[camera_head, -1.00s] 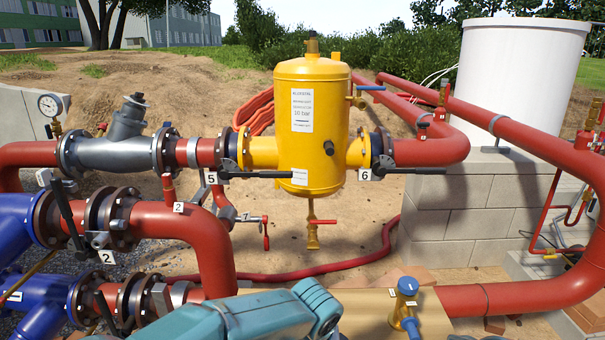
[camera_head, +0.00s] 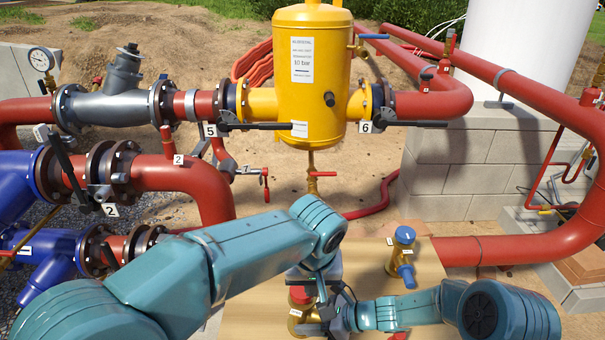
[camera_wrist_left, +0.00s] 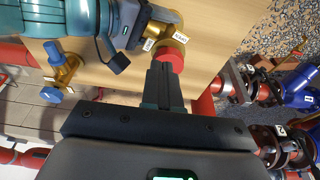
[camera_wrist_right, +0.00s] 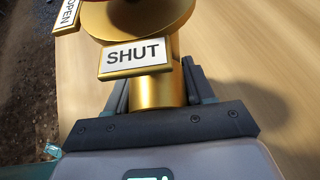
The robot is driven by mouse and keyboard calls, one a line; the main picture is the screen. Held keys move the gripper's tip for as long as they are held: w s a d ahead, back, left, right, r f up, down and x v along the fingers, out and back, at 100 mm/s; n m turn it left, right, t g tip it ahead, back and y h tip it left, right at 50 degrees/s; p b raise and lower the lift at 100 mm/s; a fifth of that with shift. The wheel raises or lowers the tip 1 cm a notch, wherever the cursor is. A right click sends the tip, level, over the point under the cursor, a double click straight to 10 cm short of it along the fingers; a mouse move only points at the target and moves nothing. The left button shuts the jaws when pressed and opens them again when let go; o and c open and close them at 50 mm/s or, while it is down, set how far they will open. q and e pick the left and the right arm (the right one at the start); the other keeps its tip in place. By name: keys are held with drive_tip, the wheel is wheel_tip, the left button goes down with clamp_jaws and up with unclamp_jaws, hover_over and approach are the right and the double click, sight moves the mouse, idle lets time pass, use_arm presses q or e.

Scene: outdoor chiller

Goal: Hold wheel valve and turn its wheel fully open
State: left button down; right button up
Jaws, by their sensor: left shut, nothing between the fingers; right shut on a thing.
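The wheel valve is a brass fitting with a red wheel (camera_head: 300,294), standing on a wooden board (camera_head: 440,270) at the bottom middle of the head view. White OPEN and SHUT (camera_wrist_right: 137,54) plates are fixed to its brass body. My right gripper (camera_wrist_right: 155,85) is shut on the brass stem (camera_wrist_right: 153,92) below the plates, one finger on each side. My left gripper (camera_wrist_left: 163,68) is shut and empty, its fingertips close to the red wheel, also in the left wrist view (camera_wrist_left: 170,56). I cannot tell whether they touch.
A second brass valve with a blue handle (camera_head: 402,256) stands on the board, right of the wheel valve. A yellow tank (camera_head: 312,75) and red pipes (camera_head: 545,240) stand behind. Blue pipes (camera_head: 45,255) are at the left.

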sight(293, 301)
use_arm(q)
drive_tip(key=shift+w+a+f, duration=0.1)
drive_tip(key=shift+a+f, duration=0.5)
drive_tip(key=shift+f, duration=0.4)
drive_tip(key=shift+w+a+f, duration=0.15)
drive_tip(key=shift+a+f, duration=0.5)
drive_tip(key=shift+f, duration=0.4)
drive_tip(key=shift+w+a+f, duration=0.1)
drive_tip(key=shift+a+f, duration=0.5)
drive_tip(key=shift+f, duration=0.4)
drive_tip(key=shift+w, duration=0.15)
drive_tip(key=shift+d, duration=0.3)
